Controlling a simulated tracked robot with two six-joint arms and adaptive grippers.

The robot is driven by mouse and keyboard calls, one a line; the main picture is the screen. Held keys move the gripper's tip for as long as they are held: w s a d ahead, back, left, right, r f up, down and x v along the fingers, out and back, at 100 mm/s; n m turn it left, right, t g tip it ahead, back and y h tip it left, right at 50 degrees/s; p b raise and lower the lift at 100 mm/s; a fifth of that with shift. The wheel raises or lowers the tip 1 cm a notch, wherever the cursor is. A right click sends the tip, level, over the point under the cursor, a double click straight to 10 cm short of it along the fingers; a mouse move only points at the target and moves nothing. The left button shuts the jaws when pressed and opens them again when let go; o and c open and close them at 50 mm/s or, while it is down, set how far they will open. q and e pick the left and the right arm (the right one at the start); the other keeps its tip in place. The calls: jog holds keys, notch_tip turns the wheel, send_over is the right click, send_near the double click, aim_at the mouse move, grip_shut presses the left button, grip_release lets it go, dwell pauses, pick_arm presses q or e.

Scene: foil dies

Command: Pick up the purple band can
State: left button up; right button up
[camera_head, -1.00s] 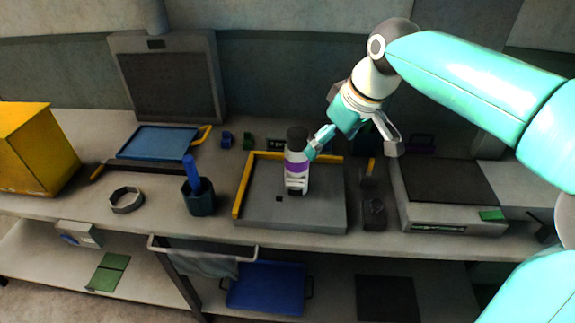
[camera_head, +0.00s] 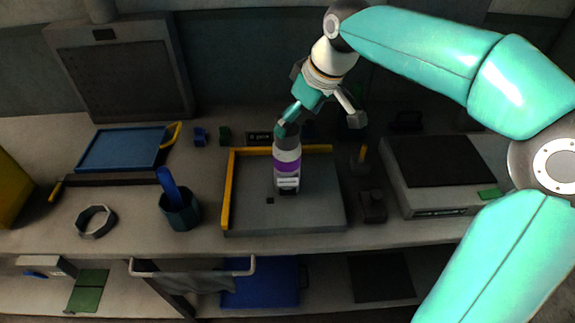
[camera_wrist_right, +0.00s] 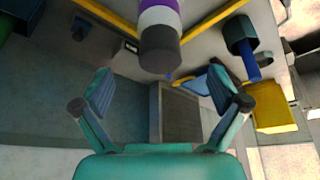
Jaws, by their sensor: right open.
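The purple band can (camera_head: 287,162) is white with a purple band and a dark cap. It stands upright on the grey plate with yellow edge strips (camera_head: 315,212). My right gripper (camera_head: 320,125) is open and empty behind and above the can; one finger overlaps the cap in the head view, and contact cannot be told. In the right wrist view the can's dark cap (camera_wrist_right: 160,52) lies ahead of the gap between the spread fingers of the right gripper (camera_wrist_right: 163,90), not between the fingertips. My left gripper is not in view.
A dark cup with a blue handle (camera_head: 180,210) stands left of the plate, near a grey ring (camera_head: 94,221) and a blue tray (camera_head: 122,150). A small dark block (camera_head: 373,205) and a flat-topped device (camera_head: 437,165) stand to the right.

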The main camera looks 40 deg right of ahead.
aim_at(286, 164)
jog(key=p+x, duration=0.1)
jog(key=x, duration=0.9)
jog(key=shift+w, duration=0.1)
jog(key=shift+r, duration=0.1)
grip_shut()
